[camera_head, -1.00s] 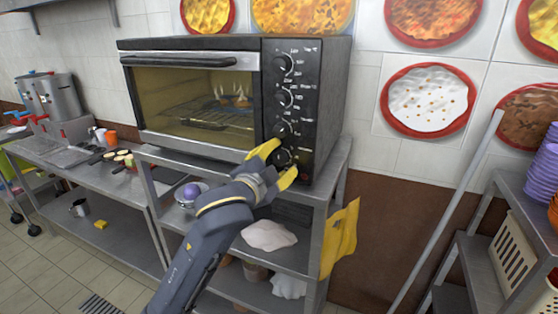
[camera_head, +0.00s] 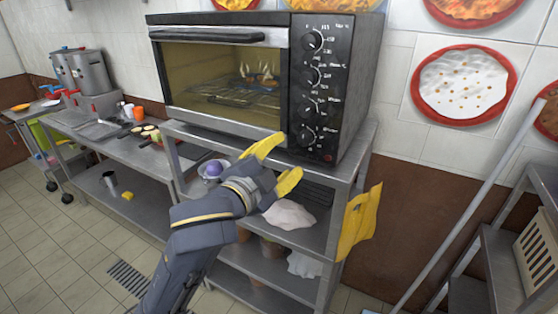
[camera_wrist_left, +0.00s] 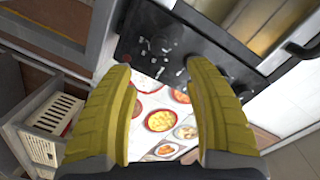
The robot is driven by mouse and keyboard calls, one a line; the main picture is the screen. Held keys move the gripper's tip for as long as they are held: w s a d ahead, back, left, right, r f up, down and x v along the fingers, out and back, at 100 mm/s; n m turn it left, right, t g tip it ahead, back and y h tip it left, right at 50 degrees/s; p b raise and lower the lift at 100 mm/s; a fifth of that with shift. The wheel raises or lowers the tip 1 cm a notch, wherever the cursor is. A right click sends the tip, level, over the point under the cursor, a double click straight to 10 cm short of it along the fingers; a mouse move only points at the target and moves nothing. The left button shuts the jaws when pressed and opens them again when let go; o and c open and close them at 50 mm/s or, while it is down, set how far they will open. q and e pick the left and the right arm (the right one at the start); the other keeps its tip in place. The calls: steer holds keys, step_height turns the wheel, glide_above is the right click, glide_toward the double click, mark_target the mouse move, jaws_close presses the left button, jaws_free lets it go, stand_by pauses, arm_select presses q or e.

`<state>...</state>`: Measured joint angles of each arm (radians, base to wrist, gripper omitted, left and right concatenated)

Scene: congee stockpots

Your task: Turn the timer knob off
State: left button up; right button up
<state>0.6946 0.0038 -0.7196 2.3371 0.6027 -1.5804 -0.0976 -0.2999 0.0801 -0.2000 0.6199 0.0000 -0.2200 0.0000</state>
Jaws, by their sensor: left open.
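The black oven (camera_head: 225,75) stands on a metal shelf unit with its door shut; food shows on the rack inside. Its control panel (camera_head: 322,90) at the right carries several knobs in a column, the bottom one (camera_head: 306,136) just above my gripper. I cannot read which is the timer knob. My left gripper (camera_head: 279,160) is open and empty, its yellow fingers below and in front of the panel, apart from the knobs. In the left wrist view the panel (camera_wrist_left: 165,45) lies beyond the two open fingers (camera_wrist_left: 165,75). My right gripper is not in view.
The metal shelf (camera_head: 355,150) under the oven holds a bowl with a purple item (camera_head: 212,169) and a white cloth (camera_head: 289,214). A yellow cloth (camera_head: 358,222) hangs at its right. A pole (camera_head: 470,210) leans at the right. Steel pots (camera_head: 85,72) stand at the far left.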

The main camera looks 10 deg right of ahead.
arm_select(q)
steer(key=shift+v, duration=0.8)
